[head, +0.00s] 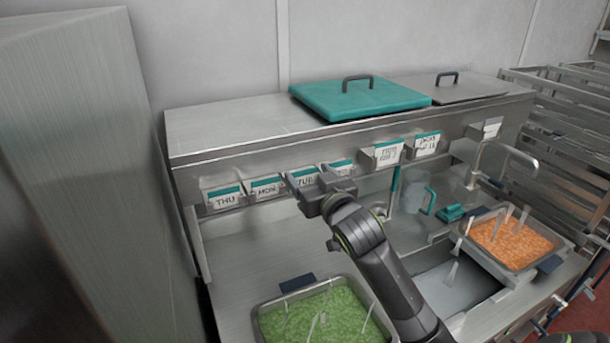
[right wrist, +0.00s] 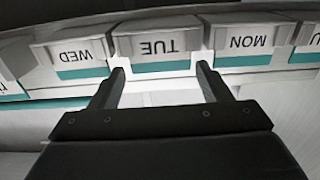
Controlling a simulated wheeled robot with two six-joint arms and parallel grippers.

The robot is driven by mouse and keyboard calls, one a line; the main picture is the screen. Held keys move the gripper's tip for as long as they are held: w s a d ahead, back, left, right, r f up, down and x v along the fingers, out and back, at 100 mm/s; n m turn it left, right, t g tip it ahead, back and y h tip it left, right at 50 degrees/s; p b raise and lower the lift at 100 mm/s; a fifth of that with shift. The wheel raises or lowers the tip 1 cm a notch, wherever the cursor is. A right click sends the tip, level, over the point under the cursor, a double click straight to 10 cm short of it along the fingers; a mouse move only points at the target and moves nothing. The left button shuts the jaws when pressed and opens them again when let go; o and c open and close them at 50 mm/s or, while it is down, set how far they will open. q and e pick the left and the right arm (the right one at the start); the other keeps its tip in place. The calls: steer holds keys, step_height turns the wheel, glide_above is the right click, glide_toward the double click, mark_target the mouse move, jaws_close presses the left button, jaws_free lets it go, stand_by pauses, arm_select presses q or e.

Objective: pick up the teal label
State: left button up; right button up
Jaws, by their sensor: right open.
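Several white labels with teal bands stand in holders along the front of the steel counter. In the right wrist view the TUE label (right wrist: 159,46) appears upside down, straight ahead between the open fingers of my right gripper (right wrist: 162,70). I cannot tell whether the fingers touch it. WED (right wrist: 75,55) and MON (right wrist: 250,43) flank it. My left gripper is out of view.
Two more labels (head: 387,152) (head: 427,144) sit further right. A teal lid (head: 345,98) and a steel lid (head: 455,91) lie on top of the counter. Below are a tray of green food (head: 325,318) and a tray of orange food (head: 513,242). A tall steel cabinet (head: 80,150) stands left.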

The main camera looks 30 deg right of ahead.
mark_target(305, 171)
steer(key=w+p, duration=0.2)
steer(key=w, duration=0.1)
steer(key=shift+w+r, duration=0.15)
steer(key=shift+w, duration=0.65)
steer(key=shift+d, duration=0.1)
steer(key=c, duration=0.7)
